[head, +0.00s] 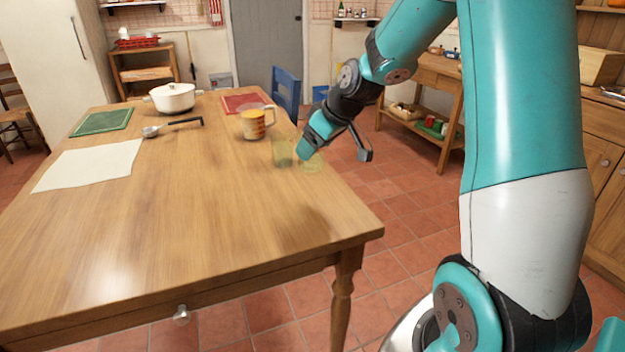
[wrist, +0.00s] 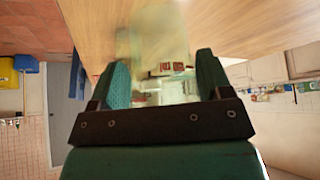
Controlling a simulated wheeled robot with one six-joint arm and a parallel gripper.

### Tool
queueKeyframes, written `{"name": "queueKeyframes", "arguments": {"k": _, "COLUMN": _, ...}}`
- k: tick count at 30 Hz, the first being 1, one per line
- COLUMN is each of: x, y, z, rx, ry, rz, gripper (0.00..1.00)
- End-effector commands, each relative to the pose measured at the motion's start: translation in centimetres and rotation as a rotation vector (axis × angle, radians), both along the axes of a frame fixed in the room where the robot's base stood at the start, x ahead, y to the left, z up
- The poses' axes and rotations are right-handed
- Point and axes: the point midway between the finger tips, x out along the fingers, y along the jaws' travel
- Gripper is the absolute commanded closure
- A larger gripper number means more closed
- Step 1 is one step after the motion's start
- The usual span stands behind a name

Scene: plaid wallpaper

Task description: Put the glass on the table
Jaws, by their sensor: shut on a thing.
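A see-through, pale greenish glass (head: 283,153) is at the right side of the wooden table (head: 200,210) in the head view. My gripper (head: 303,150) is shut on it. In the wrist view the glass (wrist: 150,45) is between the two fingers of my gripper (wrist: 163,75), with the table top (wrist: 230,25) beyond it. The glass looks blurred, and its outline is hard to follow. I cannot tell whether its base touches the table top.
A mug with an orange pattern (head: 253,124) stands just behind the glass. A white pot (head: 173,98), a ladle (head: 165,128), a green mat (head: 103,121), a red mat (head: 243,101) and a white sheet (head: 88,166) lie farther off. The table's near half is clear.

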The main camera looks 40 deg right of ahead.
Motion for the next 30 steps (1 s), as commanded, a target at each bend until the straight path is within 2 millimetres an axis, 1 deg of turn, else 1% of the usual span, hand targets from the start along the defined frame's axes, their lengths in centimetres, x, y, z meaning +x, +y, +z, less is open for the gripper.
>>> {"name": "queueKeyframes", "arguments": {"k": 1, "x": 0.0, "y": 0.1, "z": -1.5, "rx": 0.002, "ry": 0.004, "rz": 0.001, "gripper": 0.56}}
{"name": "queueKeyframes", "arguments": {"k": 3, "x": 0.0, "y": 0.1, "z": -2.8, "rx": 0.001, "ry": 0.002, "rz": 0.001, "gripper": 0.56}}
{"name": "queueKeyframes", "arguments": {"k": 6, "x": 0.0, "y": 0.1, "z": -4.0, "rx": 0.000, "ry": 0.001, "rz": 0.001, "gripper": 0.56}}
{"name": "queueKeyframes", "arguments": {"k": 10, "x": 0.1, "y": 0.2, "z": -5.0, "rx": 0.000, "ry": 0.001, "rz": 0.003, "gripper": 0.56}}
{"name": "queueKeyframes", "arguments": {"k": 16, "x": 0.1, "y": 0.2, "z": -8.1, "rx": 0.001, "ry": 0.001, "rz": 0.003, "gripper": 0.56}}
{"name": "queueKeyframes", "arguments": {"k": 19, "x": 0.1, "y": 0.2, "z": -8.7, "rx": 0.000, "ry": 0.000, "rz": 0.004, "gripper": 0.56}}
{"name": "queueKeyframes", "arguments": {"k": 26, "x": 0.1, "y": 0.2, "z": -8.6, "rx": 0.000, "ry": -0.001, "rz": 0.003, "gripper": 0.56}}
{"name": "queueKeyframes", "arguments": {"k": 29, "x": 0.1, "y": 0.2, "z": -9.0, "rx": 0.000, "ry": -0.001, "rz": 0.003, "gripper": 0.56}}
{"name": "queueKeyframes", "arguments": {"k": 30, "x": 0.1, "y": 0.2, "z": -8.9, "rx": -0.001, "ry": 0.000, "rz": 0.003, "gripper": 0.23}}
